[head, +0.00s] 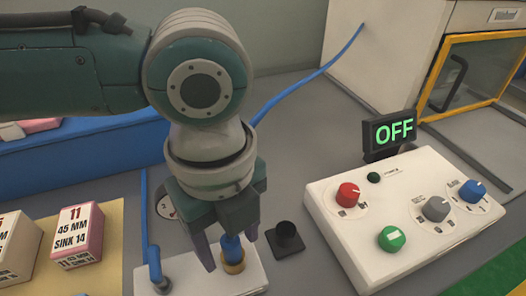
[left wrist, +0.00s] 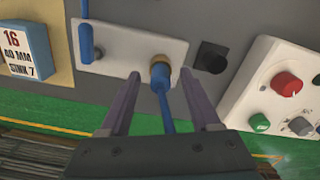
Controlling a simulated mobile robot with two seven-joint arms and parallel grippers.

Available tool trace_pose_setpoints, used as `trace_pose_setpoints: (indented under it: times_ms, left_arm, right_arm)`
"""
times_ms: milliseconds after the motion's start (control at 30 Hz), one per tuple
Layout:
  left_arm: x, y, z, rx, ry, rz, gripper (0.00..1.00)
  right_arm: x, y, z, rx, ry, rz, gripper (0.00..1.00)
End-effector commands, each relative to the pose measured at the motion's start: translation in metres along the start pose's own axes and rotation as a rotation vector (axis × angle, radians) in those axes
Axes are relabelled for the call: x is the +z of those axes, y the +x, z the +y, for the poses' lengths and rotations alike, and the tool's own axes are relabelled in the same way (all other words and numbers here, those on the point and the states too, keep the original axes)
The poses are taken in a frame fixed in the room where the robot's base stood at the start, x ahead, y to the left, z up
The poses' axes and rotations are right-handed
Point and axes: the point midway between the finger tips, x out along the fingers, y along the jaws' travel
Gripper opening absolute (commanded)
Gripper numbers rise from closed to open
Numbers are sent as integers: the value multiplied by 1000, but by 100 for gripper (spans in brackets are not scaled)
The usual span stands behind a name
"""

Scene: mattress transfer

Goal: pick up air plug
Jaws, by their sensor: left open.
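The blue air plug (head: 232,247) stands in a brass ring (head: 234,265) on a white plate. My left gripper (head: 230,250) reaches down from above, its fingers open on either side of the plug. In the left wrist view, the plug (left wrist: 161,76) and its blue hose lie between the two open fingers (left wrist: 160,85), with gaps on both sides. The gripper hides part of the plug in the head view. My right gripper is not in view.
The white plate (head: 205,284) also bears a second blue hose fitting (head: 155,268). A black knob-like piece (head: 286,238) stands close by on the right. A white control box (head: 415,215) with an OFF display (head: 393,131) is farther right. Labelled blocks (head: 78,235) sit at left.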

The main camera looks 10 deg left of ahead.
Motion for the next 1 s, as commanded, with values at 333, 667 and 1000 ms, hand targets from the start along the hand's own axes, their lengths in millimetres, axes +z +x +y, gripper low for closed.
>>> trace_pose_setpoints:
  times_ms: [333, 667, 1000]
  left_arm:
    - [0, -1, 0, 0, -1, 0, 39]
    - [0, -1, 0, 0, -1, 0, 2]
    - [0, -1, 0, -1, -1, 0, 0]
  right_arm:
    - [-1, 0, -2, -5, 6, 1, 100]
    - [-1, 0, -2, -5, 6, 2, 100]
    - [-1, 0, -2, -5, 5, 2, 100]
